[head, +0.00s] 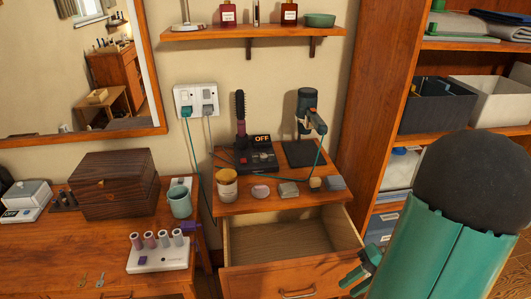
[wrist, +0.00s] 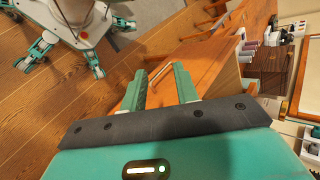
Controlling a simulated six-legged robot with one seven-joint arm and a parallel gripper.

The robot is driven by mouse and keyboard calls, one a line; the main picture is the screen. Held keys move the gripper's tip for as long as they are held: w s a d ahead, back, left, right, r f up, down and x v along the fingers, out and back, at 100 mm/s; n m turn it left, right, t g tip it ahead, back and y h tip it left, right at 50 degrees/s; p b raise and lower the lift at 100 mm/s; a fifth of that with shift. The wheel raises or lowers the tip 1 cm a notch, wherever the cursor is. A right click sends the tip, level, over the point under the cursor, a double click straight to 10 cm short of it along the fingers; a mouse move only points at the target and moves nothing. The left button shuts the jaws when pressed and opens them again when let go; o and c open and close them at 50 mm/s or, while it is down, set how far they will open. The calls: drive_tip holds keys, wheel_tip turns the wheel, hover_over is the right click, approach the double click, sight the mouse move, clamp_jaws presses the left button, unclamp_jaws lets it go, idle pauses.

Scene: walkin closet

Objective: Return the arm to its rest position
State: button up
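My green arm fills the right side of the head view, bent in front of the shelving. My gripper (wrist: 163,84) shows in the wrist view with its two green fingers apart and nothing between them. In the head view a green part of it shows by the front right corner of the open drawer (head: 290,240). The drawer is pulled out and looks empty. Its metal handle (head: 298,293) also shows beyond the fingertips in the wrist view (wrist: 162,68). Contact between gripper and drawer cannot be told.
The dresser (head: 80,245) at left bears a dark wooden box (head: 113,184). Open shelving (head: 385,90) stands at right. Wooden floor (wrist: 50,125) lies beside my legs.

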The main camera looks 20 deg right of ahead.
drive_tip(key=w+a+r+n+t+h, duration=0.1)
drive_tip(key=w+a+r+n+h, duration=0.2)
drive_tip(key=a+r, duration=0.6)
drive_tip(key=w+a+r+n+t+h, duration=0.2)
drive_tip(key=a+r+h, duration=0.3)
drive_tip(key=a+r, duration=0.5)
drive_tip(key=w+a+n, duration=0.1)
drive_tip(key=a, duration=0.1)
drive_tip(key=shift+w+a+r+t+h, duration=0.2)
drive_tip(key=shift+a+t+h, duration=0.1)
drive_tip(key=shift+a+h, duration=0.1)
